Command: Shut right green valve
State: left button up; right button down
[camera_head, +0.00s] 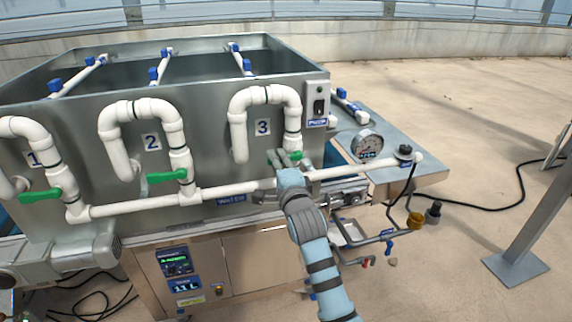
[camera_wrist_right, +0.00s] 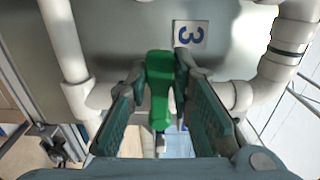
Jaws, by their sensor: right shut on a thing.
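The right green valve handle (camera_head: 296,155) is on the white pipe under the label 3, mostly hidden by my right gripper (camera_head: 284,160) in the head view. In the right wrist view the green handle (camera_wrist_right: 160,90) lies between the two fingers of my right gripper (camera_wrist_right: 163,75), whose tips close on it from both sides. Two other green valve handles, the middle one (camera_head: 167,176) by label 2 and the left one (camera_head: 41,195) by label 1, stick out to the left of their pipes. My left gripper is not in view.
A white horizontal pipe (camera_head: 130,207) runs along the front of the grey metal tank (camera_head: 215,150). A pressure gauge (camera_head: 368,144) and a black knob (camera_head: 404,151) stand to the right. A control panel (camera_head: 178,263) is below. The floor at right is mostly open, with a post (camera_head: 545,215).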

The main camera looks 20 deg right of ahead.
dwell(0.4)
jog(key=c, duration=1.4)
grip_release()
jog(key=s, duration=0.8)
jog(key=s+a, duration=0.1)
jog(key=s, duration=0.3)
